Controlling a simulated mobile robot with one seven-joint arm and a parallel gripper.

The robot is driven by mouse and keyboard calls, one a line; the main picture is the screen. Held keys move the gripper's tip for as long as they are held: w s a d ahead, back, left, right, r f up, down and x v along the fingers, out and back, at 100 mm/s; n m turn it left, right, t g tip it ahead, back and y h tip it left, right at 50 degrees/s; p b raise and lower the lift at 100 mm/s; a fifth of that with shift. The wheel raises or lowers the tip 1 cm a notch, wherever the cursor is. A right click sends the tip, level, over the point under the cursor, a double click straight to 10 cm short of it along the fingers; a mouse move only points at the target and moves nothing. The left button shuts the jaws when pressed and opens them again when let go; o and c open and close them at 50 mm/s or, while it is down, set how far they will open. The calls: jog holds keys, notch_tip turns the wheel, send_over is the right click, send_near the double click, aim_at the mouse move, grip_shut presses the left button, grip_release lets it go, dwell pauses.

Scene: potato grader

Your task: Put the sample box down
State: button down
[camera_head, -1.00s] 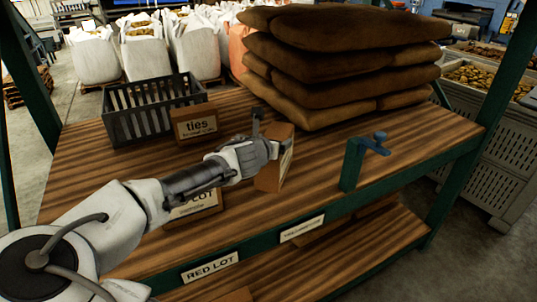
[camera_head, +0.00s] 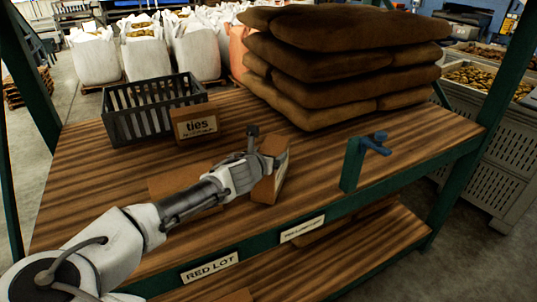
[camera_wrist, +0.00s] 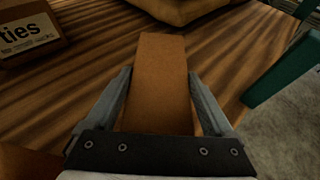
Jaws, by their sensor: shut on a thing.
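The sample box (camera_head: 268,183) is a small brown carton with a pale label on its right face. It stands slightly tilted in the head view, at or just above the wooden tabletop (camera_head: 95,165); I cannot tell whether it touches. My gripper (camera_head: 259,162) is shut on it from the left. In the wrist view the box (camera_wrist: 163,80) lies between the two fingers of my gripper (camera_wrist: 160,95), one on each side. My arm hides part of another brown box (camera_head: 170,183) lying on the table to the left.
A "ties" box (camera_head: 195,125) stands before a grey slatted crate (camera_head: 150,110) at the back left. Stacked brown sacks (camera_head: 340,60) fill the back right. A green post with a blue clamp (camera_head: 355,160) rises at the front edge, right of the sample box.

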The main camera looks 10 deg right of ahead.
jog(key=shift+f, duration=0.1)
grip_release()
jog(key=shift+r, duration=0.2)
jog(key=shift+s+a, duration=0.25)
jog(key=shift+s, duration=0.05)
jog(key=p+v, duration=0.1)
jog(key=v, duration=1)
jog(key=shift+s, duration=0.15)
